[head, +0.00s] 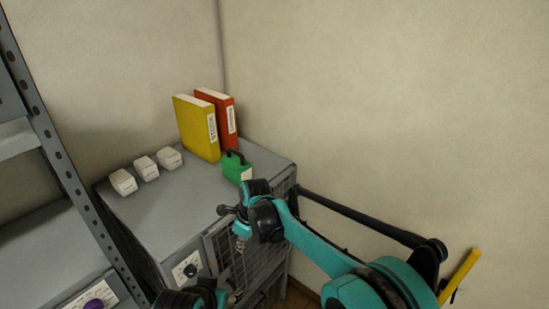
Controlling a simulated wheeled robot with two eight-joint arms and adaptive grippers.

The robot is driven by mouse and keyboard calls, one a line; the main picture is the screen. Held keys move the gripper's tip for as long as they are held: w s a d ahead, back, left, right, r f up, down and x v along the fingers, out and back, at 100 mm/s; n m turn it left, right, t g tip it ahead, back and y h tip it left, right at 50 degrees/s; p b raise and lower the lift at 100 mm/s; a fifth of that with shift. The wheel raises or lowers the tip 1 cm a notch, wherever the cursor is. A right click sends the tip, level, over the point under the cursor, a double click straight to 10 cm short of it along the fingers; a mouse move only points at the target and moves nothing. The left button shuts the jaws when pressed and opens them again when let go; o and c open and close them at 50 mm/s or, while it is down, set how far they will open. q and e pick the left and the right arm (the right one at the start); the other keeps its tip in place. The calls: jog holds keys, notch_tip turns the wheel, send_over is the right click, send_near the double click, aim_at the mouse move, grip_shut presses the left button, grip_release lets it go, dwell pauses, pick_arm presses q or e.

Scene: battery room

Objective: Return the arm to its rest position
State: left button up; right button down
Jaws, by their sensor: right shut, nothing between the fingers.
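My right arm comes in from the lower right, with teal links and dark joints. My right gripper (232,219) is small and dark, and shows in front of the grey cabinet's front right edge. It is shut and holds nothing. My left gripper is not in view. A dark and teal part of my own body shows at the bottom edge, left of centre.
The grey cabinet (180,205) bears a yellow binder (196,128), a red binder (229,117), a green case (234,167) and three white boxes (146,168). A perforated rack post (62,160) stands at left. A yellow bar (461,274) is at right.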

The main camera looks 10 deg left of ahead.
jog(key=s+d+r+n+t+b, duration=0.1)
jog(key=s+d+n+b, duration=0.1)
jog(key=d+n, duration=0.35)
jog(key=s+d+r+n+t+b, duration=0.1)
jog(key=s+d+n+b, duration=0.15)
jog(key=d, duration=0.65)
jog(key=s+d+n+t+b, duration=0.2)
jog(key=s+d+n+b, duration=0.1)
jog(key=d, duration=0.5)
jog(key=s+d+f+n+t+h+b, duration=0.1)
jog(key=s+d+f+n+b, duration=0.1)
jog(key=s+d+f+n, duration=0.2)
jog(key=s+d+f+n+t+h+b, duration=0.1)
jog(key=s+d+f+n+b, duration=0.2)
jog(key=s+d+n, duration=0.3)
jog(key=s+d+f, duration=0.1)
jog(key=d, duration=0.2)
jog(key=shift+s+d+n+h, duration=0.15)
jog(key=shift+s+n+h, duration=0.15)
jog(key=shift+s, duration=0.1)
jog(key=shift+f, duration=0.15)
